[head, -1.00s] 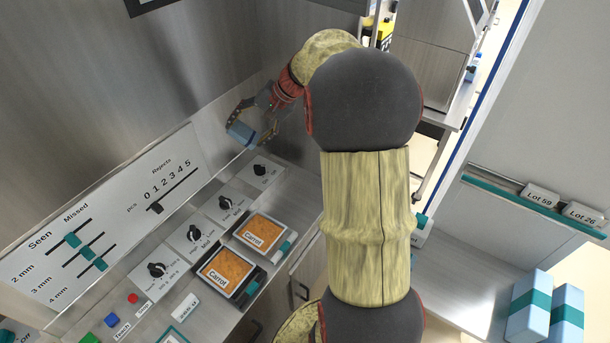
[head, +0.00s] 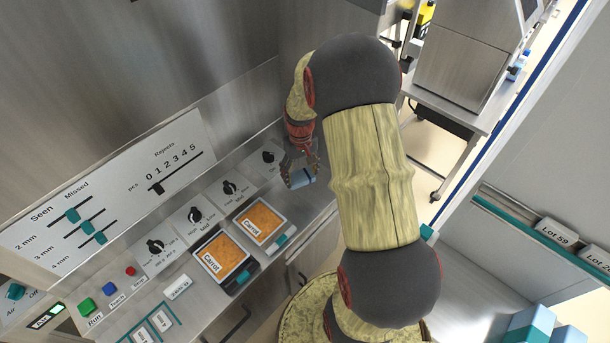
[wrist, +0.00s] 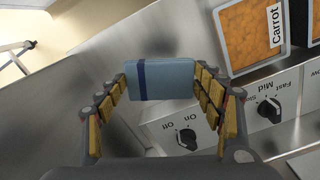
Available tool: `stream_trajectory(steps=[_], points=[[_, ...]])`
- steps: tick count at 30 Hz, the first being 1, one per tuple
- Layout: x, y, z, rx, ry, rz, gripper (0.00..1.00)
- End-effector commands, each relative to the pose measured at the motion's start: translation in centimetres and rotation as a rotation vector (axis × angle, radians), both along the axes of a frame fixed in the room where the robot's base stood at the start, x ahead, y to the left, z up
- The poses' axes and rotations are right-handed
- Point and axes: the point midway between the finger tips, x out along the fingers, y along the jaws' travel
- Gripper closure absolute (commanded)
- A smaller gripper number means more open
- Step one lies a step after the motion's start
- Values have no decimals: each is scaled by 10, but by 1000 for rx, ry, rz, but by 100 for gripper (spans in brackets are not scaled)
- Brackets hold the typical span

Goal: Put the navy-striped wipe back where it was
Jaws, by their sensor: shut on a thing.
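The navy-striped wipe (wrist: 172,80) is a light blue folded block with one dark navy band near its left end in the wrist view. My gripper (wrist: 162,88) is shut on it, with a finger pad at each end. In the head view the wipe (head: 301,179) hangs below my gripper (head: 300,172), over the right end of the steel counter, beside the last knob panel. I cannot tell from these views whether its underside touches the counter.
Two orange Carrot trays (head: 222,257) (head: 260,223) lie on the counter to the left. Knob panels (head: 230,188) line the back, with an On/Off knob (wrist: 187,138) close to my gripper. Sliders and buttons (head: 88,305) are farther left. Teal-banded boxes (head: 530,325) stand lower right.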

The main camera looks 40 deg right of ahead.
Motion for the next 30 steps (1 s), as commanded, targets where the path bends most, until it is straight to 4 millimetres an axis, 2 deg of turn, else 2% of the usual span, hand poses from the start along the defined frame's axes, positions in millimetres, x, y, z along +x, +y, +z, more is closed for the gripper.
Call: stream_trajectory(steps=[1, 4, 9, 12, 20, 26, 30], points=[[7, -10, -9, 0, 1, -2, 53], [22, -27, -19, 0, 0, -2, 53], [37, -44, -48, 1, 0, -2, 53], [43, -52, -58, 1, -1, -2, 53], [51, -60, -70, 1, -1, -2, 53], [53, -62, -100, 1, 0, -1, 53], [53, -62, -104, 0, -2, -2, 53]])
